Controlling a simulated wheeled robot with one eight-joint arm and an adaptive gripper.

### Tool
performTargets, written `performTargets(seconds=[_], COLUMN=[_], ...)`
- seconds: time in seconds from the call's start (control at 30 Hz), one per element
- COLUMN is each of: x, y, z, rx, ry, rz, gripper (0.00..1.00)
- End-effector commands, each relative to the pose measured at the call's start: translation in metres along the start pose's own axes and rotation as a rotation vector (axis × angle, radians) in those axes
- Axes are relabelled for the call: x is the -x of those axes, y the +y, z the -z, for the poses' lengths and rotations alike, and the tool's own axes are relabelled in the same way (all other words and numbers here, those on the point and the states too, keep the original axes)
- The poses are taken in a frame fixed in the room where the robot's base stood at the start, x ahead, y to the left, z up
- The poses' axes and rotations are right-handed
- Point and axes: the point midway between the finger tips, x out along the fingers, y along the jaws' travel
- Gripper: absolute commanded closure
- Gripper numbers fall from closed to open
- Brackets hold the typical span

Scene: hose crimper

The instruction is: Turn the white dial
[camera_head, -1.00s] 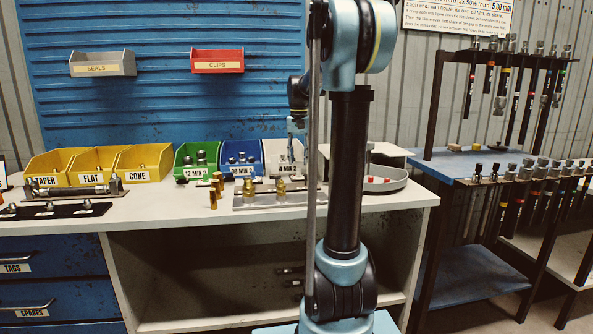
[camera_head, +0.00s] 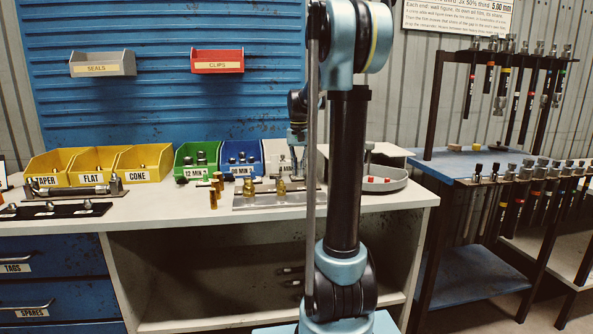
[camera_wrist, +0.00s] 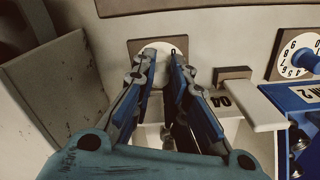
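The white dial (camera_wrist: 162,46) is a pale disc on a brown plate at the top centre of the wrist view. A pale knob stands out from it, partly hidden by my fingers. My gripper (camera_wrist: 164,62) points at the dial, its two blue-grey fingers apart with the tips on either side of the knob. I cannot tell whether either finger touches it. In the head view my gripper (camera_head: 297,138) is small, at the white bin (camera_head: 272,158) behind my arm. The dial is not distinguishable there.
A blue dial (camera_wrist: 307,60) with a numbered white ring lies to the right in the wrist view. A pale lever-like block (camera_wrist: 258,108) sits between it and my gripper. A grey wall (camera_wrist: 58,88) stands at left. Brass fittings (camera_head: 280,188) lie in front of the bins.

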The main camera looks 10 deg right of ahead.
Motion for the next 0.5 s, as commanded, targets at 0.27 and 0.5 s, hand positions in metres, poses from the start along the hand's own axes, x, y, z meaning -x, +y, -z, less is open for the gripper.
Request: performTargets(seconds=[0.27, 0.5], x=[0.0002, 0.0], y=[-0.0005, -0.0006], z=[0.0014, 0.0017], rx=[0.043, 0.068], ry=[0.002, 0.002], rz=[0.001, 0.002], gripper=[1.0, 1.0])
